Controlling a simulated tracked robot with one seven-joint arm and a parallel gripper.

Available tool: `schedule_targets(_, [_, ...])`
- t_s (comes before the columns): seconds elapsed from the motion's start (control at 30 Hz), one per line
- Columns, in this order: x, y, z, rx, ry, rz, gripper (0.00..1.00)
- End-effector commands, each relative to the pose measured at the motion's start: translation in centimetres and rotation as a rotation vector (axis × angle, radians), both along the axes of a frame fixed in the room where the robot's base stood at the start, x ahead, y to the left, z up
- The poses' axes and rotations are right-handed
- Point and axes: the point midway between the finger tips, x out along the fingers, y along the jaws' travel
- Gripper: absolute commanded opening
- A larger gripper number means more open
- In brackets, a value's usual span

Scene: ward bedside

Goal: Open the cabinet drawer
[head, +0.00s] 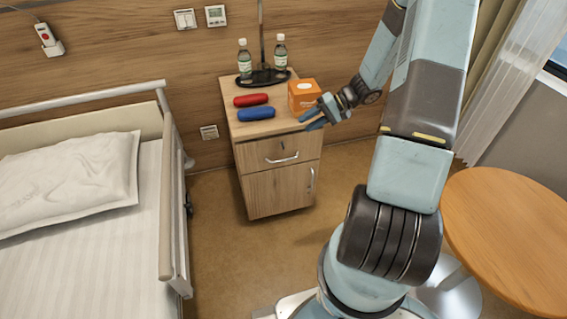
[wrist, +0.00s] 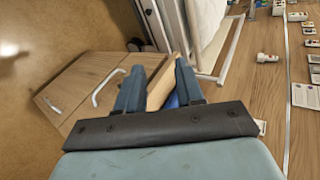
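The wooden bedside cabinet (head: 281,188) stands against the wall with its drawer (head: 268,152) closed flush above a door. The drawer has a pale bar handle (head: 283,159) and a lock above it. In the wrist view the cabinet front lies at the left, with the drawer handle (wrist: 107,87) left of my fingers. My gripper (head: 305,121) is over the front right of the cabinet top, above the drawer handle and apart from it. In the wrist view my gripper (wrist: 159,72) has its two blue fingers spread, with nothing held between them.
On the cabinet top are a red case (head: 251,100), a blue case (head: 256,114), an orange box (head: 303,94) and two bottles on a dark tray. A bed (head: 80,235) stands left, a round table (head: 510,235) right. Floor before the cabinet is clear.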

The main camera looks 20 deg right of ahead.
Motion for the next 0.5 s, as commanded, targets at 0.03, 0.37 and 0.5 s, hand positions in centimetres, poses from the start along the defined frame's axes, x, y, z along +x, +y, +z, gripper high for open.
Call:
schedule_targets(0.03, [0.2,-0.5,-1.5,0.033,0.003,-0.025,0.37])
schedule_targets(0.37, [1.7,-2.6,-10.1,0.212,-0.036,-0.205,0.37])
schedule_targets(0.5, [1.9,-3.5,-13.9,0.276,-0.056,-0.295,0.37])
